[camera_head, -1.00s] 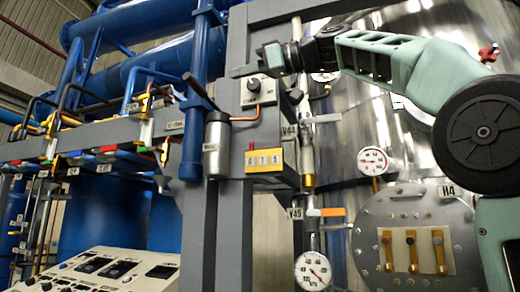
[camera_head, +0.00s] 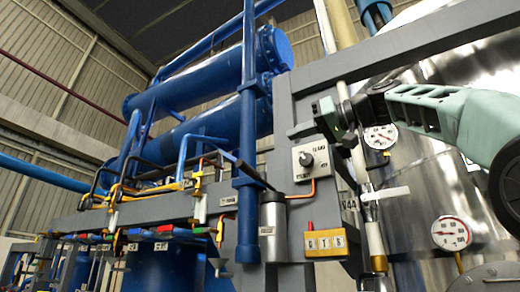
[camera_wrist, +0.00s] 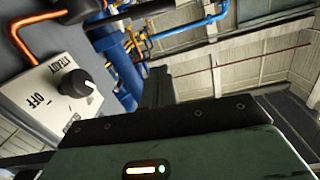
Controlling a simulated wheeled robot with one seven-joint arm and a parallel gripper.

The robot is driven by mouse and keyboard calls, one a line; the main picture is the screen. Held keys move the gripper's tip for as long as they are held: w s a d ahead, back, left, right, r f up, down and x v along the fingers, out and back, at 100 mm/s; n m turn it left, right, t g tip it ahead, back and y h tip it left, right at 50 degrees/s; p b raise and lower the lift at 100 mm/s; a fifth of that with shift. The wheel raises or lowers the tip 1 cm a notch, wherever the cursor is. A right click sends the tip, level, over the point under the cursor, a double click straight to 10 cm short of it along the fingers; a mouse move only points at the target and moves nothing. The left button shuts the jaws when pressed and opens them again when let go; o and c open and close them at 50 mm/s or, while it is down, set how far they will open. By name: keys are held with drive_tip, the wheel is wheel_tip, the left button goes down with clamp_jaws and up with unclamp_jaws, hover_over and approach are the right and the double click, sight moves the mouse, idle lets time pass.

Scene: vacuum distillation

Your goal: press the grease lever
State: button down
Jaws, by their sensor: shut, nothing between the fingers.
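A dark lever (camera_head: 252,174) slants down to the right onto the top of a silver cylinder (camera_head: 272,228) on the grey post, and looks like the grease lever. Its handle end is up and to the left, near the blue vertical pipe. My gripper (camera_head: 326,118) is up and to the right of the lever, in front of the post and above the knob box, apart from the lever in the picture. In the wrist view, my gripper's dark fingers (camera_wrist: 157,88) are together and empty.
A knob box (camera_head: 312,160) marked OFF and STEADY sits right of the lever; it also shows in the wrist view (camera_wrist: 62,92). A copper pipe (camera_head: 305,194) runs below it. A yellow number block (camera_head: 326,241) is lower. A blue pipe (camera_head: 247,150) stands just left.

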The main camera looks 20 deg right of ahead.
idle(0.3)
drive_tip(key=p, duration=0.3)
hover_over(258, 177)
drive_tip(key=s, duration=0.4)
wheel_tip(258, 177, down, 3)
drive_tip(key=shift+w+a+f, duration=0.35)
drive_tip(key=shift+a+f, duration=0.05)
drive_tip(key=shift+f, duration=0.3)
drive_tip(key=shift+b, duration=0.3)
